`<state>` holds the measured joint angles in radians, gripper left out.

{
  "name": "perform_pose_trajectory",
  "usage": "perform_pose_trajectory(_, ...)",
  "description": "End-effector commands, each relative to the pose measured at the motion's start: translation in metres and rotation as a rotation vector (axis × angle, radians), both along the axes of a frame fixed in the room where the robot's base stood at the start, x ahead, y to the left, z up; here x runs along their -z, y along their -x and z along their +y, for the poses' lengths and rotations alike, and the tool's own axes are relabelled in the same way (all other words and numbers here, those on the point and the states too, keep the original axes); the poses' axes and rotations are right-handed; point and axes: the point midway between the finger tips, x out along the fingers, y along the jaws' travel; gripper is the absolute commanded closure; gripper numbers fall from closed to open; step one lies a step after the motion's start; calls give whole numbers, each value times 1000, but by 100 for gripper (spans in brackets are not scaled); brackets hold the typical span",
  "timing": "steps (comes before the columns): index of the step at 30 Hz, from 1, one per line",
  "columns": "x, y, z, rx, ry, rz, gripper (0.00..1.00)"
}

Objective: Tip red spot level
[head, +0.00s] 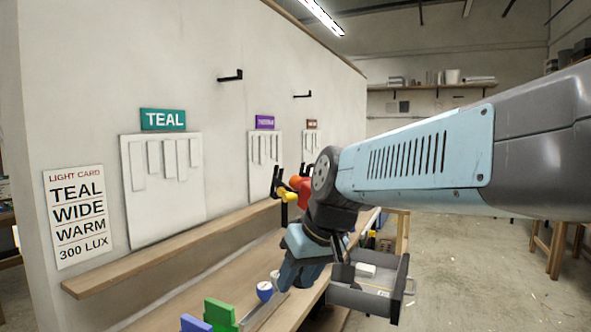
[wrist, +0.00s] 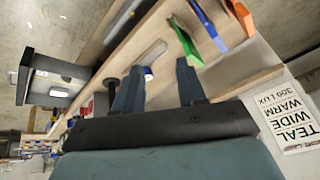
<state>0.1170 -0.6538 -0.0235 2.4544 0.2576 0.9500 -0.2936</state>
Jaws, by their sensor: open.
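A red lamp-like body (head: 303,190) with a yellow-orange front end (head: 284,188) and black bracket arms shows near the wall shelf in the head view, partly hidden behind my arm. I take it to be the red spot; its tilt is hard to tell. A small red patch (wrist: 86,108) shows at the left in the wrist view; I cannot tell if it is the same thing. My gripper (head: 286,275) is over the bench, below and in front of the red body. In the wrist view my gripper (wrist: 158,72) has its fingers apart, with nothing held between them.
A light card (head: 75,215) reads TEAL, WIDE, WARM, 300 LUX. A teal sign (head: 163,119) hangs above a white relief panel (head: 160,215). A blue-and-white knob (head: 264,290) and a green upright panel (head: 220,313) stand on the bench. A grey open tray (head: 365,300) is at the right.

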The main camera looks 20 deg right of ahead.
Motion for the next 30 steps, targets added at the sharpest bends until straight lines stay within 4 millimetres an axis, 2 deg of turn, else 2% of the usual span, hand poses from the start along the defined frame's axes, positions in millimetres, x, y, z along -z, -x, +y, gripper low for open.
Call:
perform_pose_trajectory(6,-19,-53,-5,-92,-230,-63,60)
perform_pose_trajectory(11,-44,-99,-30,-137,-366,-234,60)
perform_pose_trajectory(14,-62,-129,-59,-145,-416,-382,60)
perform_pose_trajectory(17,-81,-155,-98,-134,-433,-553,60)
perform_pose_trajectory(21,-106,-180,-162,-92,-393,-792,60)
perform_pose_trajectory(24,-119,-189,-203,-57,-341,-925,60)
perform_pose_trajectory(27,-128,-192,-233,-27,-289,-1017,60)
perform_pose_trajectory(30,-133,-193,-250,-10,-257,-1069,60)
